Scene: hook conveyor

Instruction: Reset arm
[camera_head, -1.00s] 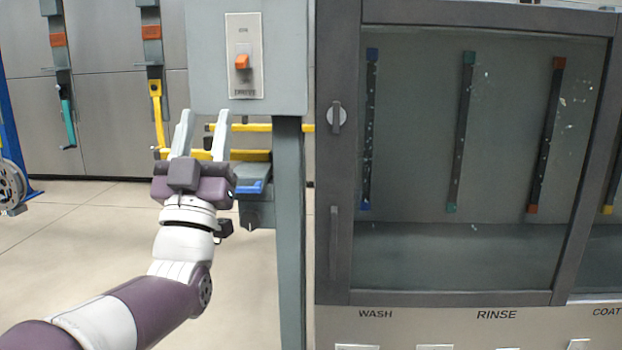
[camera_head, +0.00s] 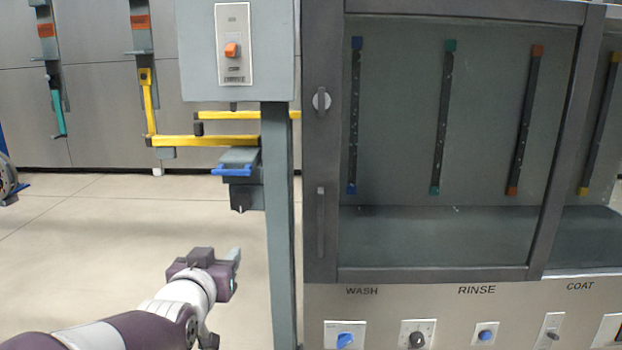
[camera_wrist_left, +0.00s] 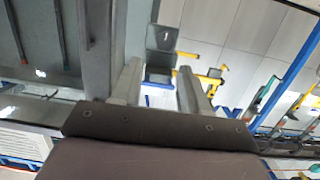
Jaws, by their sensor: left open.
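My left gripper (camera_head: 236,262) is low in the head view, left of the grey post, over the floor. It holds nothing. In the left wrist view its two fingers (camera_wrist_left: 158,88) stand apart with a gap between them. My right gripper is not in any view.
A glass-fronted cabinet (camera_head: 322,240) marked wash, rinse and coat fills the right side, with knobs such as a blue one (camera_head: 345,340) below. A yellow bar (camera_head: 205,141) and a blue-edged bracket (camera_head: 232,170) stick out left of the post. Hanging hooks (camera_head: 148,100) are at the back left. Open floor lies left.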

